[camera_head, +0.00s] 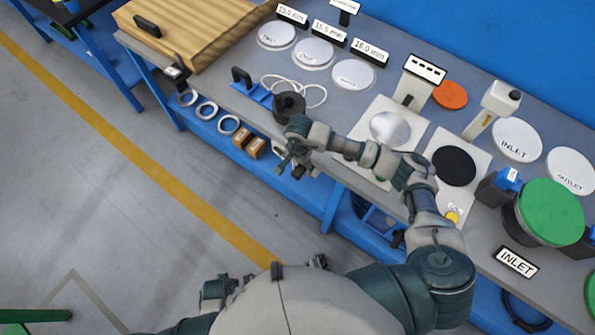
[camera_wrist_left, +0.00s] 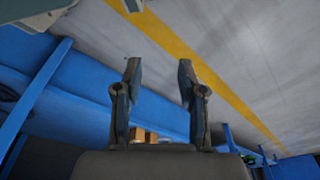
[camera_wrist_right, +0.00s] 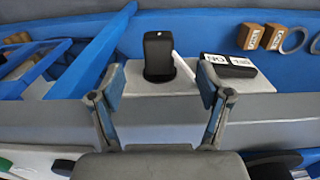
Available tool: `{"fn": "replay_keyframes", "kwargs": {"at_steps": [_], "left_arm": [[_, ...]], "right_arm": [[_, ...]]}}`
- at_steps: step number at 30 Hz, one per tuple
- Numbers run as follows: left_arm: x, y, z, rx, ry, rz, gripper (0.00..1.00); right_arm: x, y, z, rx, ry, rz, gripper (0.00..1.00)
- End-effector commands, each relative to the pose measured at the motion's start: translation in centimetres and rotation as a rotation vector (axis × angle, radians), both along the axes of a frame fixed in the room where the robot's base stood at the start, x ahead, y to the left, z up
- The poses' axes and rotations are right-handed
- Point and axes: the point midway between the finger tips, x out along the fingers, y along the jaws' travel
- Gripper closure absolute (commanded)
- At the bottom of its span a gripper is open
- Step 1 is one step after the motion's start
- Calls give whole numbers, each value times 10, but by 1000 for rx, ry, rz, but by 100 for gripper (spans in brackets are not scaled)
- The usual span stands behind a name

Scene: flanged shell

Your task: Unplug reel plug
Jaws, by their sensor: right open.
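A dark round reel-like body (camera_head: 289,110) sits near the table's front edge in the head view, with loops of white cable (camera_head: 313,92) behind it. No plug can be made out for certain. My right gripper (camera_wrist_right: 160,82) is open and empty; in the head view it hangs at the front edge, just below the reel. In the right wrist view a black upright piece (camera_wrist_right: 158,55) with a white strip beside it stands beyond and between the fingers, apart from them. My left gripper (camera_wrist_left: 160,78) is open and empty, over the floor and a blue frame.
A grey table (camera_head: 395,88) carries white discs (camera_head: 354,75), a wooden board (camera_head: 190,30), a green-topped cylinder (camera_head: 550,212) and an INLET label (camera_head: 516,262). Rings (camera_head: 207,110) and small brown blocks (camera_head: 255,147) lie on the lower blue shelf.

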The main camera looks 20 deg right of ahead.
Motion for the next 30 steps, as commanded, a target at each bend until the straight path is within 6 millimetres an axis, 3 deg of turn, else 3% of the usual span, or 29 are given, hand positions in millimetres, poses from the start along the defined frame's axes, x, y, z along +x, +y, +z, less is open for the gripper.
{"fn": "replay_keyframes", "kwargs": {"at_steps": [12,30], "left_arm": [[11,-1,48,-2,-16,5,60],[13,-1,56,-2,-16,6,60]], "right_arm": [[-1,0,-26,0,2,1,23],[0,0,-28,-1,1,0,23]]}}
